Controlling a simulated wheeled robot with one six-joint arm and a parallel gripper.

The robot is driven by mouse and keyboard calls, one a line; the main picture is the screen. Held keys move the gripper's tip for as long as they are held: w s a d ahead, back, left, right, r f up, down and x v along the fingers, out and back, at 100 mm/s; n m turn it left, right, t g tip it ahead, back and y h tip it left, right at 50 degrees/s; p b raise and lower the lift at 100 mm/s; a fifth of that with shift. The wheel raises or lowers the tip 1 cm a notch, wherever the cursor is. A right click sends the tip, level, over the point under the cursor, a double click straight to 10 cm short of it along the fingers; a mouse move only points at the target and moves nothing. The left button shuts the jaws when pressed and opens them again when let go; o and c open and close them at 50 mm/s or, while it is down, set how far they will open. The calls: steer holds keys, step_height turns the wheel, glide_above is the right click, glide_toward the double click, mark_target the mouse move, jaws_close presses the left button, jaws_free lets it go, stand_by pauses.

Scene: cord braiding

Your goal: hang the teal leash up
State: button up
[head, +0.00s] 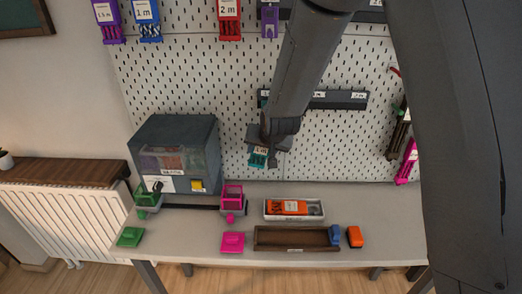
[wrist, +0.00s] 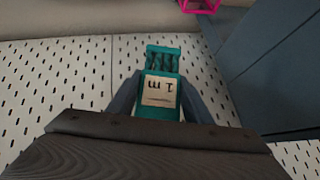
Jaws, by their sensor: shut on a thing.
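The teal leash (head: 258,157) is a short teal bundle with a white label that seems to read 1 m. My gripper (wrist: 158,95) is shut on it, with one dark finger on each side of the label in the wrist view. In the head view my gripper (head: 270,146) holds it in front of the white pegboard (head: 215,90), below a dark rail (head: 335,99) with small white labels.
A dark grey machine (head: 175,135) stands on the table at left. A grey tray (head: 294,216) holding an orange bundle, a brown tray (head: 290,238) and pink (head: 232,242), green and orange blocks are on the table. Purple, blue and red leashes (head: 229,18) hang above.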

steer(key=o, duration=1.5)
steer(key=shift+s+r, duration=0.1)
steer(key=p+v, duration=0.3)
steer(key=v, duration=0.2)
steer(key=shift+s+d+r, duration=0.1)
steer(key=shift+s+r, duration=0.1)
steer(key=shift+r, duration=0.1)
steer(key=s+d+g+b, duration=0.1)
steer(key=s+d+g, duration=0.1)
steer(key=s+d, duration=0.4)
steer(key=s+d+f+n+g+h+b, duration=0.1)
steer(key=s+d+g, duration=0.1)
steer(key=s+d, duration=0.4)
steer(key=s+d+f+g+h+b, duration=0.1)
steer(key=s+d+g+b, duration=0.1)
steer(key=s+d, duration=0.4)
steer(key=shift+s+f, duration=0.1)
steer(key=shift+s, duration=2.45)
